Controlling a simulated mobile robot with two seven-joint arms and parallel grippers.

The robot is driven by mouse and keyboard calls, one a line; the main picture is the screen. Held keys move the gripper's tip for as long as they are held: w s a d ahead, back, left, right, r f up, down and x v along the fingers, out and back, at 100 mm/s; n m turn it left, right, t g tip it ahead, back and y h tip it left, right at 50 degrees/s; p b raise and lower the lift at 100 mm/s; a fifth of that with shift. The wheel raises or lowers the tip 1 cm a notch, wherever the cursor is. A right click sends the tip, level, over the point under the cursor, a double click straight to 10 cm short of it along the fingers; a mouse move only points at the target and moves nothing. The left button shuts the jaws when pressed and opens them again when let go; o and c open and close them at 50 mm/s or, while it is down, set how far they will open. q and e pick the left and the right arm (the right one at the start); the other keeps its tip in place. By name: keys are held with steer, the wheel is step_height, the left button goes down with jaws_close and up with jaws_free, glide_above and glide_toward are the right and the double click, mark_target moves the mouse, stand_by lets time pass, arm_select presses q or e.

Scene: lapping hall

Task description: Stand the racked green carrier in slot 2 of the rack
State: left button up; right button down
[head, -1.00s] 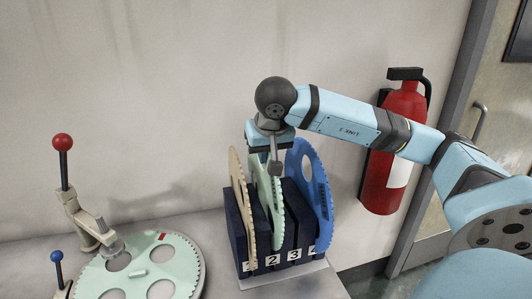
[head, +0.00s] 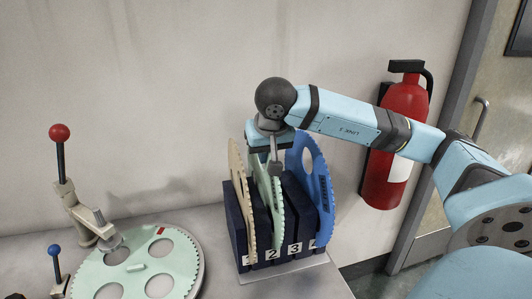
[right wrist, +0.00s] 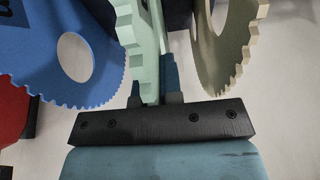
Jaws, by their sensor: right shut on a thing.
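The green carrier (head: 277,205) is a thin, pale green toothed disc standing upright in the dark blue rack (head: 232,225), in line with the label 2. My right gripper (head: 275,165) is shut on its upper edge from above. In the right wrist view the carrier (right wrist: 146,50) is between the fingers. The front divider faces hide its lower edge, so I cannot tell whether it touches the slot bottom. My left gripper is not in view.
A tan toothed disc (head: 238,170) stands at slot 1 and a blue one (head: 318,190) at slot 4, both close to the held carrier. Slot 3 looks empty. A round green plate (head: 135,268) with lever clamps (head: 70,200) lies left. A fire extinguisher (head: 405,120) hangs right.

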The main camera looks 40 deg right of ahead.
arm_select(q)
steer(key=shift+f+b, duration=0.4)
arm_select(e)
steer(key=shift+f, duration=0.45)
arm_select(q)
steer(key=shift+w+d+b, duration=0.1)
steer(key=shift+b, duration=0.6)
arm_select(e)
steer(key=shift+f, duration=0.85)
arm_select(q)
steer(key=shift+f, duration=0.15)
arm_select(e)
steer(key=shift+f, duration=0.2)
steer(key=c, duration=1.2)
jaws_free()
steer(key=shift+r, duration=0.1)
steer(key=p+v, duration=0.1)
steer(key=v, duration=1.2)
steer(key=shift+p, duration=0.3)
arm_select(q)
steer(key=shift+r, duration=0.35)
arm_select(e)
steer(key=shift+s+a+r, duration=0.1)
steer(key=shift+s+r, duration=0.2)
